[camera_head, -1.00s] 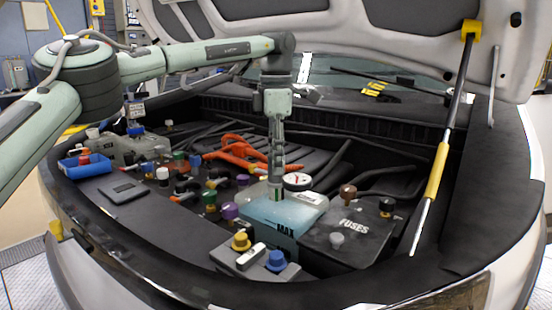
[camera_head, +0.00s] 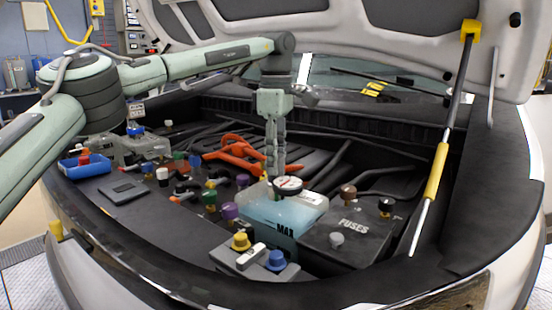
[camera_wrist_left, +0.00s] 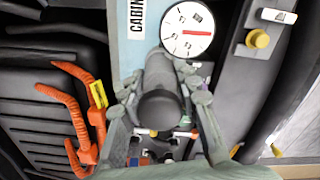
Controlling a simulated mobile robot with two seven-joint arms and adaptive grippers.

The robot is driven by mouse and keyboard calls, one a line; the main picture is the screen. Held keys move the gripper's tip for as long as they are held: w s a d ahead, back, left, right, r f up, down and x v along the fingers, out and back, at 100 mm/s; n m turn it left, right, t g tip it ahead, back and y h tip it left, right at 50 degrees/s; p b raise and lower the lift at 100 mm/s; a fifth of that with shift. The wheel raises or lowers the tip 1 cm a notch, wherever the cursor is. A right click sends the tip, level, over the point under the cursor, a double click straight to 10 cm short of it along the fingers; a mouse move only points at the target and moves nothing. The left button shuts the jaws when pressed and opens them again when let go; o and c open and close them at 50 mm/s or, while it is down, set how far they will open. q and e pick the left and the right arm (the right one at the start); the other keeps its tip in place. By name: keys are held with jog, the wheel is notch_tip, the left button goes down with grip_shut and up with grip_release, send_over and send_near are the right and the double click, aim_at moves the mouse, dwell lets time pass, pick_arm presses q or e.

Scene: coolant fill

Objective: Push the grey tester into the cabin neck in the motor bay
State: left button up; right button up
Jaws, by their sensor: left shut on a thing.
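The grey tester (camera_wrist_left: 158,72) has a round white gauge with a red needle. Its gauge also shows in the head view (camera_head: 289,184), just above the back of the pale blue tank (camera_head: 270,214) marked MAX. My left gripper (camera_head: 273,172) points down and is shut on the tester, with fingers on both sides of its dark body in the left wrist view (camera_wrist_left: 160,88). The cabin neck is hidden under the tester and gripper, so I cannot tell how deep the tester sits. My right gripper is out of view.
A fuse box (camera_head: 350,230) stands right of the tank. Yellow (camera_head: 240,241) and blue (camera_head: 276,260) caps are in front. Orange cables (camera_head: 238,150) run behind, left of the gripper. A yellow-sleeved hood strut (camera_head: 437,170) rises at the right. A blue tray (camera_head: 84,165) is far left.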

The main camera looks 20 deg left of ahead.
pick_arm(q)
jog(key=shift+f+m, duration=0.1)
jog(key=shift+m, duration=0.4)
jog(key=shift+m, duration=1.6)
jog(key=o, duration=1.1)
notch_tip(320, 180, up, 11)
jog(key=shift+r, duration=0.55)
